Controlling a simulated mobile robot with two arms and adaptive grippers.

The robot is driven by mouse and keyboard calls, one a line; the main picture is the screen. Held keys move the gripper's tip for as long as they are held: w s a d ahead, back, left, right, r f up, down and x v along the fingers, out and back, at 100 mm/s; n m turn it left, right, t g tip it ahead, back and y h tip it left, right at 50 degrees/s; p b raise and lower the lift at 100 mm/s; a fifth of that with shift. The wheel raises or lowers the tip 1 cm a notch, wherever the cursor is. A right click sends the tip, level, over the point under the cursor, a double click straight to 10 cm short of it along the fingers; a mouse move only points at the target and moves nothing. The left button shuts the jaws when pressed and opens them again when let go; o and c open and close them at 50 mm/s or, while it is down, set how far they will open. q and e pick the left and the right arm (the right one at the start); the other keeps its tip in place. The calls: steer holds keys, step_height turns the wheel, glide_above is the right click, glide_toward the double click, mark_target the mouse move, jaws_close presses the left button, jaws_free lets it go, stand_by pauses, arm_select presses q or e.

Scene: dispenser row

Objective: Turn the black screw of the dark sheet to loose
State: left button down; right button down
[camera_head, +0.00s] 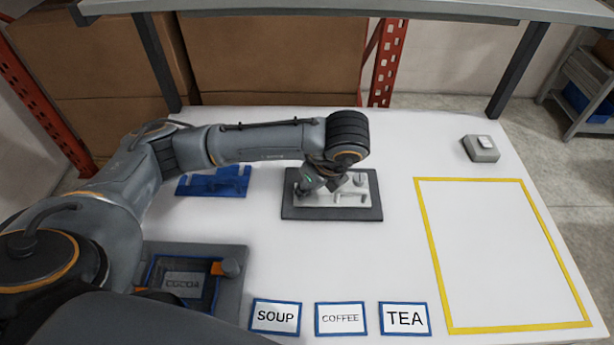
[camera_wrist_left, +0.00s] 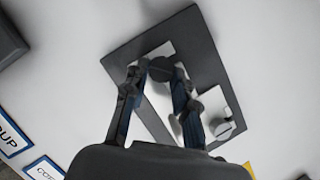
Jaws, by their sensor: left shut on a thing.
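The dark sheet (camera_head: 300,213) lies on the white table near the middle, with a light grey plate (camera_head: 345,201) on top of it. It also shows in the left wrist view (camera_wrist_left: 205,55). My left gripper (camera_head: 330,184) reaches down over the sheet. In the left wrist view its fingers (camera_wrist_left: 160,75) are closed around the round black screw (camera_wrist_left: 160,67) at one end of the light plate. In the head view the arm and fingers hide the screw. How far the screw is turned cannot be told. My right gripper is not in view.
A blue part (camera_head: 213,182) lies left of the sheet. A grey panel marked COCOA (camera_head: 235,300) lies at front left. SOUP (camera_head: 275,317), COFFEE (camera_head: 341,319) and TEA (camera_head: 405,318) cards line the front. A yellow frame (camera_head: 433,245) and small grey box (camera_head: 480,149) are at right.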

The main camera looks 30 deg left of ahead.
arm_select(q)
steer(key=shift+d+f+n+g+p, duration=0.1)
steer(key=shift+f+n+g+p, duration=0.15)
steer(key=shift+n+g+p, duration=0.65)
steer(key=shift+n, duration=0.6)
steer(key=c, duration=1)
jaws_free()
steer(key=shift+t, duration=0.3)
steer(key=shift+c, duration=0.2)
steer(key=shift+w, duration=0.1)
steer(key=shift+r, duration=0.15)
steer(key=shift+w+d+r, duration=0.1)
steer(key=shift+d+r, duration=0.05)
steer(key=shift+r, duration=0.4)
steer(key=v, duration=1)
steer(key=shift+d+r, duration=0.2)
steer(key=shift+r, duration=0.05)
